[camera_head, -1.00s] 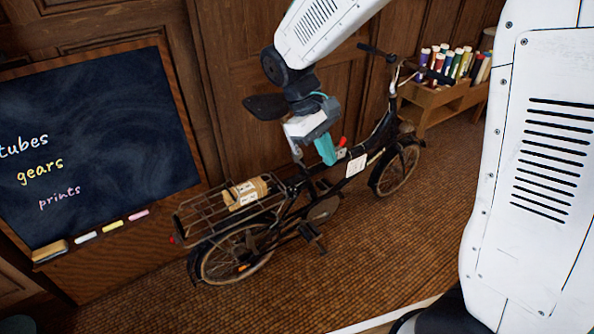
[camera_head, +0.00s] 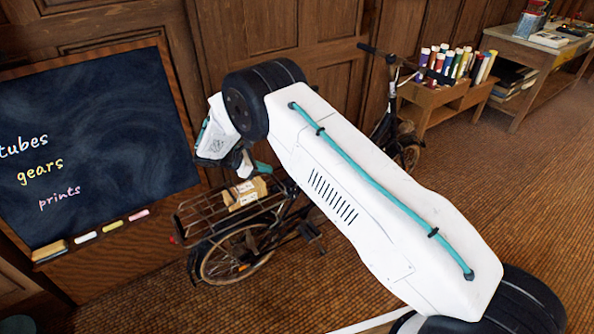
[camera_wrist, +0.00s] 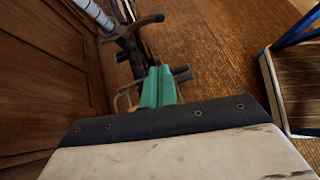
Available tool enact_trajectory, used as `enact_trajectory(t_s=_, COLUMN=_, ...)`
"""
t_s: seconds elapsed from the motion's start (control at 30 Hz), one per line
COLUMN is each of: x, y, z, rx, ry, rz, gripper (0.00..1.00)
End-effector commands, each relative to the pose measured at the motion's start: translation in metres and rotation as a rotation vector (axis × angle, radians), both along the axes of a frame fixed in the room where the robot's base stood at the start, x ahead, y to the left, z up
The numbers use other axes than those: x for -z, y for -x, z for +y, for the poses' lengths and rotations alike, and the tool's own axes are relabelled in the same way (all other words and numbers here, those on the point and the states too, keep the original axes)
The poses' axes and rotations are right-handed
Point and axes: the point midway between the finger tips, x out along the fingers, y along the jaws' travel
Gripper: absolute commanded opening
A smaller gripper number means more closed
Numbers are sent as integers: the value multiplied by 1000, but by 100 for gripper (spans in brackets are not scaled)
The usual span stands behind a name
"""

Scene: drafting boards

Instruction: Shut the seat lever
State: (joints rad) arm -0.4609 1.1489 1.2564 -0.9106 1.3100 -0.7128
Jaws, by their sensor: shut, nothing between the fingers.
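The bicycle (camera_head: 229,268) stands by the panelled wall, with its rear wheel and rear rack (camera_head: 190,218) in view. My arm covers the saddle area and most of its frame. The seat lever cannot be made out in either present view. My gripper (camera_head: 262,167) is partly hidden behind my wrist, beside the saddle area and near the front of the rack. In the wrist view its teal fingers (camera_wrist: 158,87) are together with nothing between them. Dark bicycle parts (camera_wrist: 138,28) show beyond the fingertips, too unclear to name.
A cardboard parcel (camera_head: 246,191) lies on the rack. A chalkboard (camera_head: 95,140) with a chalk ledge stands at left. A low wooden shelf (camera_head: 430,98) with tubes and a table (camera_head: 520,50) are at back right.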

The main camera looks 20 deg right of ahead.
Motion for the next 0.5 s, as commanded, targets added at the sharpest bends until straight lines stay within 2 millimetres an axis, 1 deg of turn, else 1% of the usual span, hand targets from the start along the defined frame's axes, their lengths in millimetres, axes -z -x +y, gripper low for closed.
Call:
enact_trajectory(t_s=0.33, x=2, y=1, z=-3, rx=3, ry=0, rz=3, gripper=0)
enact_trajectory(t_s=0.43, x=8, y=1, z=-11, rx=4, ry=1, rz=5, gripper=0)
enact_trajectory(t_s=0.5, x=15, y=0, z=-20, rx=5, ry=0, rz=6, gripper=0)
